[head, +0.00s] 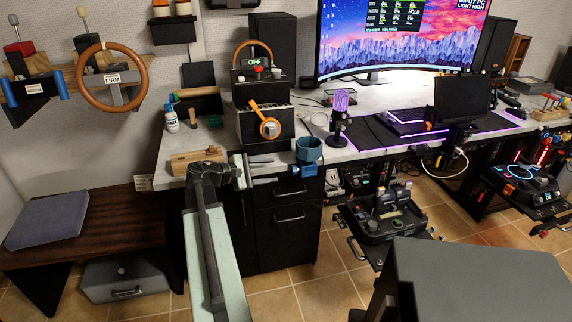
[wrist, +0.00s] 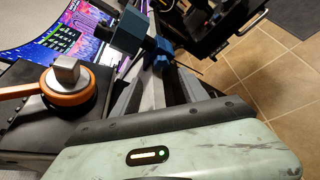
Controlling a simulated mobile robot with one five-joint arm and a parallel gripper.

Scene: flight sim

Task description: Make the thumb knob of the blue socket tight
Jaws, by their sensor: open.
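The blue socket (head: 308,149) is a cup-shaped holder at the front edge of the desk. Its blue thumb knob (head: 308,169) shows below the cup. In the wrist view the socket (wrist: 127,30) is dark blue, and the brighter blue knob (wrist: 158,53) lies just beyond the fingertips. My gripper (head: 272,170) is open and empty, to the left of the knob in the head view and pointing at it. In the wrist view my gripper (wrist: 160,74) has its fingers spread toward the knob. I cannot tell whether they touch it.
A black box with an orange round lever (head: 270,128) stands close behind my gripper; the lever (wrist: 70,85) is near the left in the wrist view. A wooden block (head: 197,160) lies left on the desk. A purple-topped microphone (head: 341,103) stands right of the socket. Dark drawers are below.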

